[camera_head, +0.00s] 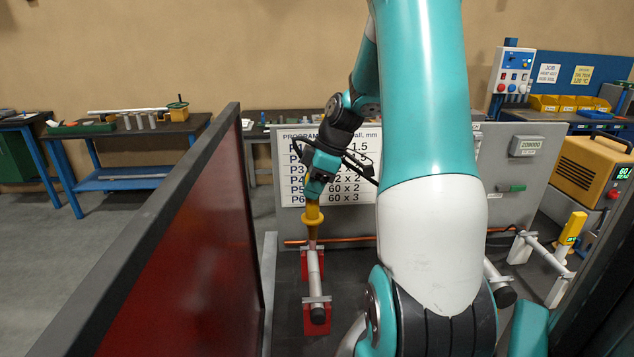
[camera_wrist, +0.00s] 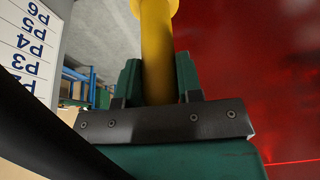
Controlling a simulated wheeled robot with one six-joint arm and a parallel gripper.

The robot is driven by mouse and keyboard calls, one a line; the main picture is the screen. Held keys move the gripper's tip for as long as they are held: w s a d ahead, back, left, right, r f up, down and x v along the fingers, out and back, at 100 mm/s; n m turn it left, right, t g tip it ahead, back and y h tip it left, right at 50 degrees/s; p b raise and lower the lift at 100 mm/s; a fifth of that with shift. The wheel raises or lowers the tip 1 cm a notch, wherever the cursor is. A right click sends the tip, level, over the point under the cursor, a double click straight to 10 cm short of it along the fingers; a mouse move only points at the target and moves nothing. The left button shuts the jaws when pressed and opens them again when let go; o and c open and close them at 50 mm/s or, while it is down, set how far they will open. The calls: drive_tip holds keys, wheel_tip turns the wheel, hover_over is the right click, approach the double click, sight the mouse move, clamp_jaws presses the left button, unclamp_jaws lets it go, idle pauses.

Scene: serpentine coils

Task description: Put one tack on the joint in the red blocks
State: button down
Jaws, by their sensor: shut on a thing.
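My gripper (camera_head: 315,190) is shut on a yellow torch-like tool (camera_head: 313,220), which points downward. In the wrist view the tool's yellow handle (camera_wrist: 158,50) stands between the dark green jaws (camera_wrist: 160,82). The red blocks (camera_head: 317,322) stand on the dark bench top, one near and one farther back, with a grey pipe (camera_head: 314,278) lying along them. The tool's lower end is over the far part of this pipe. I cannot tell whether it touches. The exact line of the joint is too small to make out.
A dark-framed red screen (camera_head: 185,255) stands close on the left. A grey panel with a printed chart (camera_head: 325,150) rises behind. A copper-coloured rod (camera_head: 335,240) runs along its foot. At right are a stand with another yellow tool (camera_head: 572,228) and an orange power unit (camera_head: 590,170).

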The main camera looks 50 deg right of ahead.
sight(315, 217)
drive_tip(key=shift+s+d+f+b, duration=0.1)
drive_tip(key=shift+f+b, duration=0.9)
drive_tip(key=shift+f, duration=0.55)
drive_tip(key=shift+s+f+b, duration=0.1)
drive_tip(key=shift+f+b, duration=0.85)
drive_tip(key=shift+f, duration=0.55)
drive_tip(key=shift+f+b, duration=0.85)
drive_tip(key=shift+b, duration=0.05)
drive_tip(key=shift+s+f+b, duration=0.2)
drive_tip(key=shift+f+b, duration=0.1)
drive_tip(key=shift+f, duration=0.15)
idle(2.1)
